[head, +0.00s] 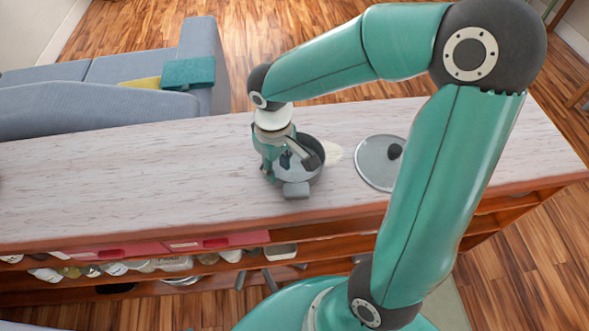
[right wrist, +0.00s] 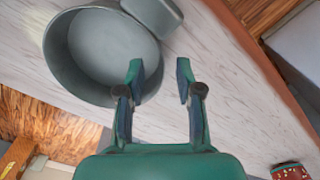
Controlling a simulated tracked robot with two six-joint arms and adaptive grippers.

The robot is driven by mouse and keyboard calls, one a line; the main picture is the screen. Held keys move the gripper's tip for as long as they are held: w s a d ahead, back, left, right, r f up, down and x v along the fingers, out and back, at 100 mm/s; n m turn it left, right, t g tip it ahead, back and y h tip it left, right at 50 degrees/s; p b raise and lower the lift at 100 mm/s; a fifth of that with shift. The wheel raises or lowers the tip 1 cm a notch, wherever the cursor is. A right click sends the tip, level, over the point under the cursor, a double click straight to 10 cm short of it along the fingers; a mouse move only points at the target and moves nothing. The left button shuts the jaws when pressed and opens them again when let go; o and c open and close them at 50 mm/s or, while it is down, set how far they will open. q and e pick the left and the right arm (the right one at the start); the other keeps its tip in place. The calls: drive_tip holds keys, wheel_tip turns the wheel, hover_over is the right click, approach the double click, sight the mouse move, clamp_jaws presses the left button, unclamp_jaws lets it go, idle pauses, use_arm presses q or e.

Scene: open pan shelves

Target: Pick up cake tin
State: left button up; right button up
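The cake tin (right wrist: 112,48) is a round, deep grey tin, empty inside, on the pale countertop. It fills the upper left of the right wrist view; a grey block-like piece (right wrist: 155,12) shows at its rim. In the head view the tin (head: 311,166) is partly hidden by my right gripper (head: 289,162). In the right wrist view my right gripper (right wrist: 159,72) is open and empty. Its left finger overlaps the tin's near wall and its right finger is outside the rim; I cannot tell whether they touch it. My left gripper is not in view.
A round grey lid (head: 373,168) with a dark knob lies right of the tin. The counter (head: 130,183) is clear on the left. Shelves below hold several jars and red boxes (head: 120,250). A sofa (head: 100,110) stands behind.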

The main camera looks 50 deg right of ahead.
sight(279, 179)
drive_tip(key=f, duration=0.4)
drive_tip(key=shift+s+f, duration=0.2)
drive_tip(key=shift+f, duration=0.1)
clamp_jaws()
